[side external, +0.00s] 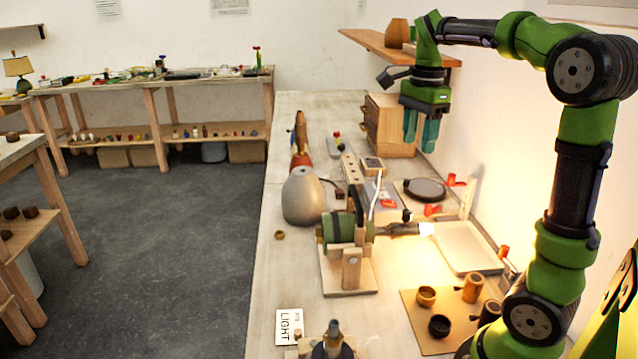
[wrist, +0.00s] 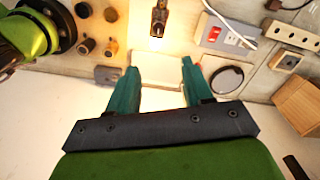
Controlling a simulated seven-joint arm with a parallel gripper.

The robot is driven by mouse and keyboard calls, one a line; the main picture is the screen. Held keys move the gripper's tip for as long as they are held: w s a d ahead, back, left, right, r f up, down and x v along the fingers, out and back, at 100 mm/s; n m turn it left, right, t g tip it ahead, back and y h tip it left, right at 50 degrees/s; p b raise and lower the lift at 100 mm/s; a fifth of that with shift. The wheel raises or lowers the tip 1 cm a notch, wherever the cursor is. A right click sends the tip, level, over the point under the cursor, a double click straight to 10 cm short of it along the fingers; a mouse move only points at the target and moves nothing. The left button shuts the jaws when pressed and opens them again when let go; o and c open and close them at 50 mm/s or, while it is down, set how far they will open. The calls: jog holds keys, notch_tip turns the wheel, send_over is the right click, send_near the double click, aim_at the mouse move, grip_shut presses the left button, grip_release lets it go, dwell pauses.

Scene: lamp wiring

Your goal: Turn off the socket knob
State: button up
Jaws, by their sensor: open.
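A lit bulb (side external: 428,229) glows at the end of a dark lamp socket (side external: 400,229), held level by a green cylindrical fixture (side external: 345,228) on a wooden stand. A small dark piece stands above the socket; I cannot tell whether it is the knob. In the wrist view the socket (wrist: 159,16) shows at the top edge, its glowing bulb (wrist: 157,31) towards me; the knob is not distinct there. My gripper (side external: 420,146) points down, open and empty, high above the bench behind the socket. Its teal fingers (wrist: 159,62) are apart, well clear of the socket.
A switch box with a red rocker (wrist: 215,34), a power strip (wrist: 290,60) and a round black disc (side external: 425,189) lie nearby. A white tray (side external: 470,246) is right of the bulb. A grey vase (side external: 303,196) stands left. A wooden shelf (side external: 385,45) is near my wrist.

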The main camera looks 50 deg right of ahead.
aim_at(408, 212)
notch_tip(408, 212, down, 17)
jog(key=shift+a, duration=0.15)
dwell(0.4)
grip_shut()
